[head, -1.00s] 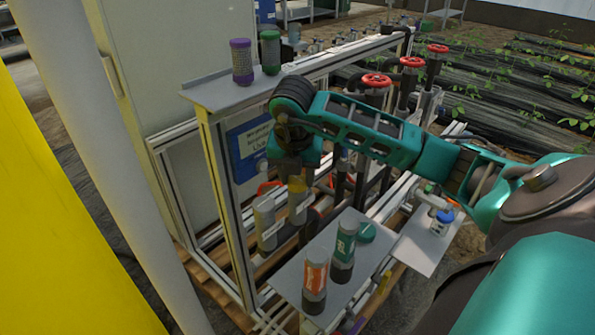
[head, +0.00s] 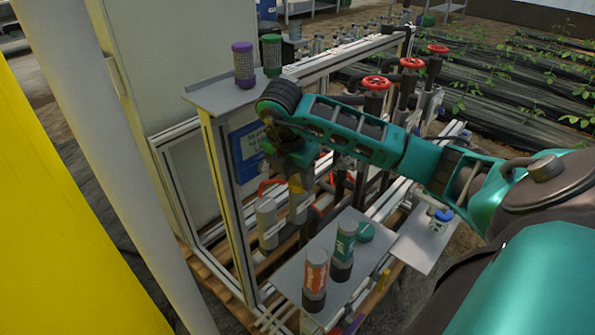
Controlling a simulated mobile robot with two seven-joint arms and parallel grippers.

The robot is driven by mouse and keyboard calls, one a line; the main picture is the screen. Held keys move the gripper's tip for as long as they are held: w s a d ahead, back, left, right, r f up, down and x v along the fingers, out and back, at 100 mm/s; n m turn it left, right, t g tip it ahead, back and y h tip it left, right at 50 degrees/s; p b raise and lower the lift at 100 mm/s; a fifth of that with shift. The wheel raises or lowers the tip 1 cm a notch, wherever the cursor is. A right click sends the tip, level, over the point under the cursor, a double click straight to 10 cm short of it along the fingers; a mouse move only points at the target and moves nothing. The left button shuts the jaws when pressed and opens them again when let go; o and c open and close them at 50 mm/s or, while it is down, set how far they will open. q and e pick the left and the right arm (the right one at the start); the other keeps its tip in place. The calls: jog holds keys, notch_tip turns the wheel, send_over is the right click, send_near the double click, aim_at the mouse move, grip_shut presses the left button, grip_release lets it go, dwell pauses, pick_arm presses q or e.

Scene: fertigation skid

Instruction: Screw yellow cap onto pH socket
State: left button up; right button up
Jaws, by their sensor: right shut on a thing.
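My right gripper (head: 299,176) points down over two grey upright cylinders under the skid frame. It is shut on the yellow cap (head: 299,187), of which only a small part shows below the jaws. The cap is at the top of the right grey cylinder (head: 299,208), which I take to be the pH socket; its label is too small to read. I cannot tell whether the cap is seated or how far it is threaded. The left grey cylinder (head: 267,224) stands beside it, with a red part behind its top. My left gripper is not in view.
A grey shelf (head: 300,262) in front holds an orange bottle (head: 315,280), a green bottle (head: 345,250) and a green round piece (head: 365,232). A blue-capped jar (head: 440,219) stands to the right. Purple (head: 243,65) and green (head: 271,54) cylinders stand on the upper ledge.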

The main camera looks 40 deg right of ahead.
jog(key=shift+m, duration=0.5)
jog(key=shift+r+m+g+p, duration=0.2)
jog(key=shift+m+g+p, duration=0.1)
jog(key=shift+m+p, duration=0.25)
jog(key=shift+m, duration=0.75)
jog(key=shift+f+g, duration=0.15)
jog(key=shift+g, duration=0.15)
jog(key=shift+m+p, duration=0.3)
jog(key=shift+p, duration=0.05)
